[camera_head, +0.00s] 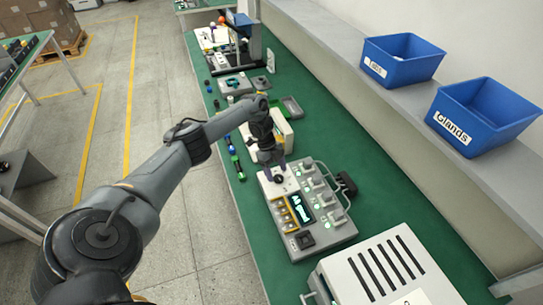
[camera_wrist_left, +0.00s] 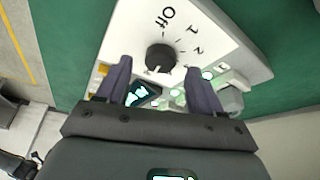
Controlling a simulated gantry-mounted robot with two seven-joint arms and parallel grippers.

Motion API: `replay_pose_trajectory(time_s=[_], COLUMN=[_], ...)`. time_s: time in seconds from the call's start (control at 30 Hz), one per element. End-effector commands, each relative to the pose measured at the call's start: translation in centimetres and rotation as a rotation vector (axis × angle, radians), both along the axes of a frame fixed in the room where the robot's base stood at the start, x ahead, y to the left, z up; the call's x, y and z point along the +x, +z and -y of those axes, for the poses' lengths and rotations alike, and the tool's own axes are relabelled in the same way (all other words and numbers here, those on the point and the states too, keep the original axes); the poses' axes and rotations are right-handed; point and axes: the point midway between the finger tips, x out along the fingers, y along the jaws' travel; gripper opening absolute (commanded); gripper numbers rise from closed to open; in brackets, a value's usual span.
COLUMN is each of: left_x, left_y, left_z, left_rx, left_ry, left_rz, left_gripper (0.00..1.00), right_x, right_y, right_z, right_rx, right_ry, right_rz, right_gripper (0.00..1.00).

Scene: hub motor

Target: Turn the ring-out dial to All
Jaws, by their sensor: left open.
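The ring-out dial (camera_wrist_left: 160,57) is a round black knob on a white plate with the printed labels "Off", "1" and "2" showing. It also shows in the head view (camera_head: 278,179) at the far left corner of the grey test unit (camera_head: 325,229). "All" cannot be read, and I cannot tell which label the dial points to. My left gripper (camera_wrist_left: 156,70) is open, with one dark finger on each side of the dial in the wrist view. I cannot tell whether the fingers touch it. In the head view my left gripper (camera_head: 272,165) is over the dial. My right gripper is not in view.
The unit has a lit screen (camera_head: 300,209) and several grey connectors with green lights. A slotted grey-white box (camera_head: 385,275) stands close in front. A cream box (camera_head: 268,142) stands behind my gripper. Blue bins (camera_head: 487,112) sit on the shelf at right.

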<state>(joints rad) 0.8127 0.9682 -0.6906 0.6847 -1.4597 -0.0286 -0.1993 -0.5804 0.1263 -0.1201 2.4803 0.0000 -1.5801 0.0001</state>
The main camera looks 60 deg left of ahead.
Motion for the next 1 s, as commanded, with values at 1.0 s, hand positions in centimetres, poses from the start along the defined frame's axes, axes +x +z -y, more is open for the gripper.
replay_pose_trajectory(time_s=[1.0], left_x=[-1.0], left_y=[8.0], left_z=[-3.2], left_rx=[0.001], left_ry=[0.002], left_rz=[-0.001], left_gripper=[0.66], right_x=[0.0], right_y=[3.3], right_z=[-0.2], right_rx=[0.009], right_ry=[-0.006], right_rz=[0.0], right_gripper=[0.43])
